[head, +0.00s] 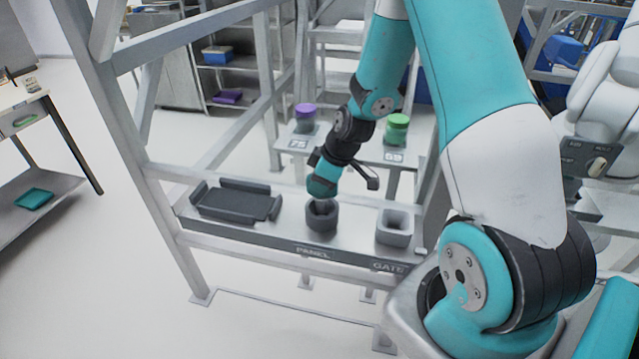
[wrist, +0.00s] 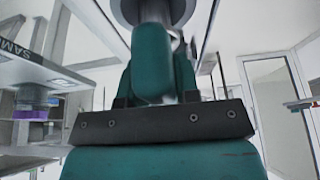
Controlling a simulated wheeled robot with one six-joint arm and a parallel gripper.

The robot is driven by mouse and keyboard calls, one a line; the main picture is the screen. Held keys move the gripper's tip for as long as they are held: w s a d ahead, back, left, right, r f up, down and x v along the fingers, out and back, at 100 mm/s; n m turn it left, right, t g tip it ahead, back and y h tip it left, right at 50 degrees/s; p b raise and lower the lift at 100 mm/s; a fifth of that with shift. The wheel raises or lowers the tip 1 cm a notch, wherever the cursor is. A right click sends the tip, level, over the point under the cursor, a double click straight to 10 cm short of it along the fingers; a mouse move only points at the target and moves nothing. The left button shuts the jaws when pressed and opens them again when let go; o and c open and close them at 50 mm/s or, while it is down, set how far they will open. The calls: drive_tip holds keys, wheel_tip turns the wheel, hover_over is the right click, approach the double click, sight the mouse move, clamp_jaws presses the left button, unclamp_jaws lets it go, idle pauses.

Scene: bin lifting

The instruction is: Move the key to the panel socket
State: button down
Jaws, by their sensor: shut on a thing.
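My gripper (head: 322,190) points down right above the dark round socket (head: 321,218) behind the PANEL label. Its teal fingers also show in the wrist view (wrist: 152,62), shut on the key, which is mostly hidden. A pale grey piece that looks like the key (wrist: 165,12) shows past the fingertips, in front of or inside a dark grey round rim. I cannot tell how deep the key sits in the socket. A lighter grey square socket (head: 394,228) stands to the right, behind the GATE label.
A black tray (head: 236,201) lies on the left of the same shelf. Behind stand a purple-lidded jar (head: 304,113) and a green jar (head: 397,127) on small stands. Frame posts (head: 150,200) rise at the left. A panel with a knob (head: 596,167) is at the far right.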

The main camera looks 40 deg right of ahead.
drive_tip(key=shift+f+b, duration=1.15)
drive_tip(key=shift+f, duration=0.15)
idle(0.5)
drive_tip(key=shift+c, duration=1)
unclamp_jaws()
drive_tip(key=shift+r+p, duration=3.35)
drive_tip(key=shift+r, duration=1.2)
